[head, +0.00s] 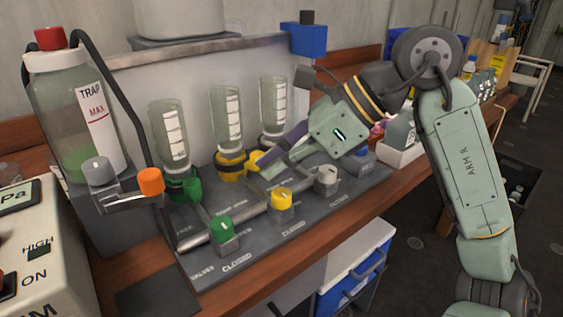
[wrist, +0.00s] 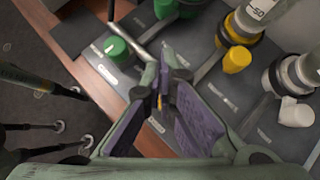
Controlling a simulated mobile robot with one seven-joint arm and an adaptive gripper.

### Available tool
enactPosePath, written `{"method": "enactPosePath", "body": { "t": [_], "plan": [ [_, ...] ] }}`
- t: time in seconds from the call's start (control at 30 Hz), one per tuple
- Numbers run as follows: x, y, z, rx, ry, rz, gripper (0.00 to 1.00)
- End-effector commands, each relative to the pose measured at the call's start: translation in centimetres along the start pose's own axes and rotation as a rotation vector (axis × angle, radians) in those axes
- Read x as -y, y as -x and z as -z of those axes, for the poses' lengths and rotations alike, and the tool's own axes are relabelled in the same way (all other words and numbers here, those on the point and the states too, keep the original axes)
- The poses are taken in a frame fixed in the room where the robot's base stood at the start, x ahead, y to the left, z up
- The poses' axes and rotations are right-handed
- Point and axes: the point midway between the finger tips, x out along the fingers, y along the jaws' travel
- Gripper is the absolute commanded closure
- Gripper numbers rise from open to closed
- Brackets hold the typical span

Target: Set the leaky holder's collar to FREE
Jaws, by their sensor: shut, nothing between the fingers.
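Three holders with clear graduated cups stand in a row: one with a green collar (head: 178,186), one with a yellow collar (head: 230,163), and one at the right (head: 274,105). In the wrist view, the right one has a pale collar (wrist: 284,76) with a white knob (wrist: 296,112); a yellow side knob (wrist: 237,60) stands by the yellow collar. My gripper (head: 264,169) is shut and empty, above the panel near the yellow holder. Its fingertips (wrist: 161,72) partly hide a yellow knob below. Which holder leaks and the collar settings cannot be read.
Green (head: 222,230), yellow (head: 281,199) and grey (head: 325,178) valve knobs line the panel front, near CLOSED labels. A trap bottle (head: 68,125) and orange knob (head: 150,181) stand left. A pump box (head: 35,240) is front left. A white tray (head: 400,157) is right.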

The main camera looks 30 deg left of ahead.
Motion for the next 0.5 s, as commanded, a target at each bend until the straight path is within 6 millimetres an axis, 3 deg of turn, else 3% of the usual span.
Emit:
{"method": "enactPosePath", "body": {
  "t": [0.3,0.5],
  "plan": [
    [-0.1,-6.9,-0.1,0.001,0.0,-0.004,1.0],
    [0.0,-9.1,-2.0,-0.001,0.0,-0.001,1.0]
  ]
}}
